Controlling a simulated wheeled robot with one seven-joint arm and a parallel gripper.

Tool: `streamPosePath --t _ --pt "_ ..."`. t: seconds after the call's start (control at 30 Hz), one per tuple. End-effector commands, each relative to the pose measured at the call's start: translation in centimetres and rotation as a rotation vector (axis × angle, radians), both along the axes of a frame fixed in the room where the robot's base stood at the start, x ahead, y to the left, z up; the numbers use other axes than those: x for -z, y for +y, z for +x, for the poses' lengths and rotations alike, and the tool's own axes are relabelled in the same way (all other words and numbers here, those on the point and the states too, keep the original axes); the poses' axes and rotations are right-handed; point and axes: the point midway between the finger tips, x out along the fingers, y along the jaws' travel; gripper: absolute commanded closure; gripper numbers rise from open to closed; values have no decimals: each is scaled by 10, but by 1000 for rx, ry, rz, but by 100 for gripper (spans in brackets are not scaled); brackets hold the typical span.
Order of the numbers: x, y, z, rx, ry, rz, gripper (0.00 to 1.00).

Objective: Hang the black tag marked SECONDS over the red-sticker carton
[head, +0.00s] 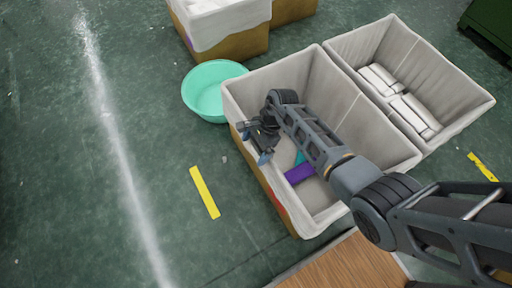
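The carton with a red sticker (277,202) on its left outer wall is lined in pale cloth; its near rim (325,222) shows below my arm. A purple piece and a teal piece lie inside it. My gripper (252,142) is at this carton's left rim, pointing down and left. Its two bluish fingertips stand apart, so it looks open. I cannot make out a separate black tag or the word SECONDS; dark parts around the gripper could hide one. My arm covers part of the carton's inside.
A second lined carton (465,85) with white bundles adjoins at right. A teal basin (205,95) stands on the floor close to the left rim. Another lined carton (235,45) is behind. A wooden surface (345,268) is in front.

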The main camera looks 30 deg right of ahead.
Motion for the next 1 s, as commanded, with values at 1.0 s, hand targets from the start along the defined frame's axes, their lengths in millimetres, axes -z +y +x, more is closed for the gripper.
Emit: streamPosePath --t 1.0 --pt "-71 -30 -2 1 -2 1 0"
